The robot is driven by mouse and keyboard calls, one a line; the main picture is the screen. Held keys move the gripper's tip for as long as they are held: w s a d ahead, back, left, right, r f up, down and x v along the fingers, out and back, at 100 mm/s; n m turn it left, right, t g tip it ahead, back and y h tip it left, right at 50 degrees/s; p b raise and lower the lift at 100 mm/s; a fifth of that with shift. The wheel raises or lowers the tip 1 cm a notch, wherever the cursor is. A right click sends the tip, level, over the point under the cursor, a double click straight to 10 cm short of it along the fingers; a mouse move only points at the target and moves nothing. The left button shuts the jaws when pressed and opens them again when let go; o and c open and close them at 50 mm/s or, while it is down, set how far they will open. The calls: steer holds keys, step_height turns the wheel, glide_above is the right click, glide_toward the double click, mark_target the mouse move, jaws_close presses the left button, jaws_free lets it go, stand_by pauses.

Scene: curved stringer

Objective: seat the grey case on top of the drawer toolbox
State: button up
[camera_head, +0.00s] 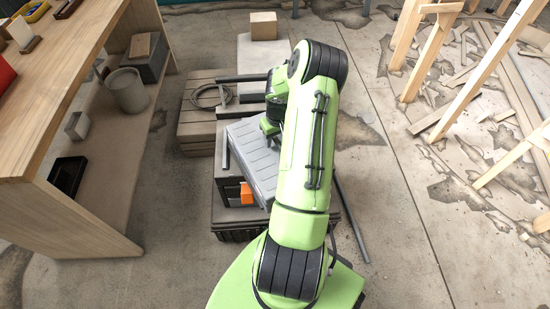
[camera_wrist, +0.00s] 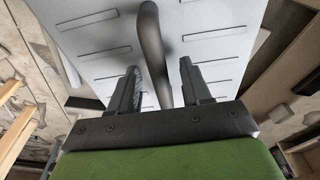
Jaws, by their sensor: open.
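The grey case (camera_head: 250,150) has a pale ribbed lid and lies skewed above the dark drawer toolbox (camera_head: 229,190), with my arm covering its right part. I cannot tell whether it rests flat on the toolbox. In the wrist view the case's slotted surface (camera_wrist: 208,45) fills the background. A dark handle (camera_wrist: 152,45) on it runs between the two fingers of my gripper (camera_wrist: 160,85). The fingers are apart on either side of the handle, and the gripper is open. In the head view my gripper (camera_head: 270,126) is largely hidden at the case's far end.
An orange part (camera_head: 246,193) shows at the toolbox front. A brown slatted crate (camera_head: 198,120) with a coiled cable stands behind. A wooden workbench (camera_head: 75,130) is at left. Timber frames (camera_head: 440,50) and debris are at right. The floor between is mostly clear, with a rod near the toolbox.

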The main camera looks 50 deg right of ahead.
steer(key=shift+f, duration=0.3)
steer(key=shift+r, duration=0.1)
jaws_close()
steer(key=shift+w+r, duration=0.1)
stand_by(1.0)
